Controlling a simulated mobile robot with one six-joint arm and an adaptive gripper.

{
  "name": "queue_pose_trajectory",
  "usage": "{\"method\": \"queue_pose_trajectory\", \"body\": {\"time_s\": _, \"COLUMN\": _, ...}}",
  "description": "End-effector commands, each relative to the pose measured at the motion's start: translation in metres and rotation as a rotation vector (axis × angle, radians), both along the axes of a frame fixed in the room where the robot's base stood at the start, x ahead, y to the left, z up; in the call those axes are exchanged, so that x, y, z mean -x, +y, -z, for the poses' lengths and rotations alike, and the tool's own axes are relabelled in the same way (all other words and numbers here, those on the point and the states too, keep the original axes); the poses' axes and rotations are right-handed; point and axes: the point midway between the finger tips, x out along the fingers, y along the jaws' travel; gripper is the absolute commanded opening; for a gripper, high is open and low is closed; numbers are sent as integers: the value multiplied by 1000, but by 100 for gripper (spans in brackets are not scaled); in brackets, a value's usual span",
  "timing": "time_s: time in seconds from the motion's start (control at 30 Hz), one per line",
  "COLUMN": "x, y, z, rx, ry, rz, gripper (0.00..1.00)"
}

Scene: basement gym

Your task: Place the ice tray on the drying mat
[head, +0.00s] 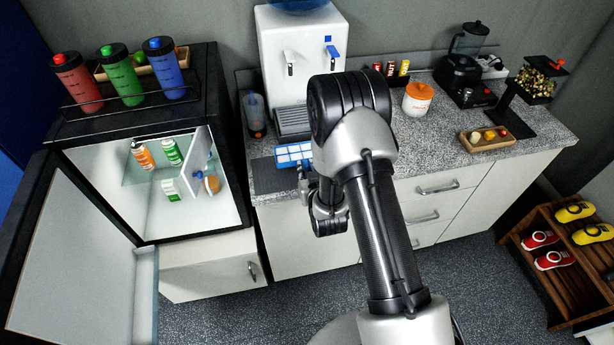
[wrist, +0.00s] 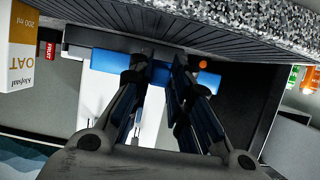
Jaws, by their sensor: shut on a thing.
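The ice tray (head: 293,154), blue with pale cells, is at the counter's front left, overlapping the far right part of the drying mat in the head view. In the wrist view its blue side (wrist: 113,63) runs across between my fingers. My gripper (wrist: 160,70) is shut on the tray; in the head view my wrist hides part of the tray's right end. The dark ribbed drying mat (head: 268,180) lies by the counter's front edge and also shows at the top of the wrist view (wrist: 135,22). I cannot tell whether the tray touches the mat.
A water dispenser (head: 295,50) stands behind the tray. A bottle in a dark holder (head: 255,113) is at its left. The fridge (head: 215,120) at the left has its door (head: 75,260) open.

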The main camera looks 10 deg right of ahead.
Motion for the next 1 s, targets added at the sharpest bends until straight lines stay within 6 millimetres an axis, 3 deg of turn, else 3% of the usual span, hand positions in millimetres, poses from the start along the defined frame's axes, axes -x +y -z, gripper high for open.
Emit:
{"method": "queue_pose_trajectory", "body": {"time_s": 0.03, "x": 0, "y": 0, "z": 12, "rx": 0, "ry": 2, "rz": 0, "gripper": 0}}
{"method": "queue_pose_trajectory", "body": {"time_s": 0.13, "x": 0, "y": 0, "z": 22, "rx": 0, "ry": 1, "rz": 0, "gripper": 0}}
{"method": "queue_pose_trajectory", "body": {"time_s": 0.97, "x": 2, "y": 0, "z": 36, "rx": 0, "ry": 8, "rz": 0, "gripper": 0}}
{"method": "queue_pose_trajectory", "body": {"time_s": 1.0, "x": 2, "y": 0, "z": 37, "rx": 0, "ry": 11, "rz": 0, "gripper": 19}}
